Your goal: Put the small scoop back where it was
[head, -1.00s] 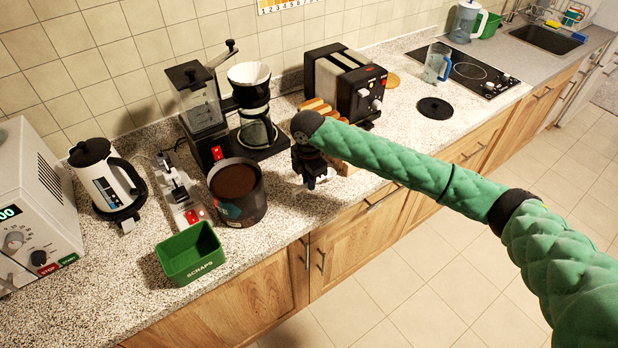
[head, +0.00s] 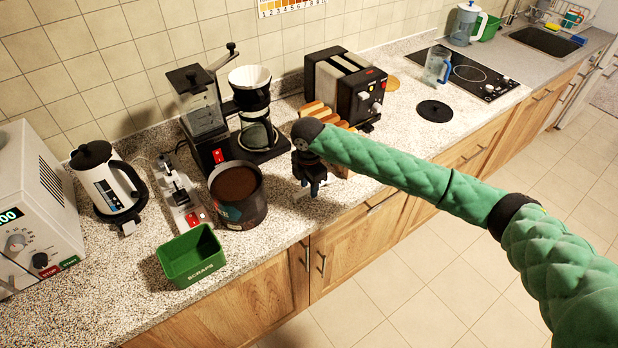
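My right gripper (head: 311,188) points down just above the counter, to the right of an open dark canister (head: 242,212) filled with brown grounds. The gripper and the canister are apart. The fingertips are small and dark here, and I cannot tell whether they are open, shut or holding something. A small pale patch shows by the fingertips, too small to name. I cannot make out the small scoop anywhere. My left gripper is not in view.
A coffee maker (head: 254,128), a grinder (head: 203,112) and a toaster (head: 345,86) stand behind. A black disc (head: 434,111) lies on clear counter.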

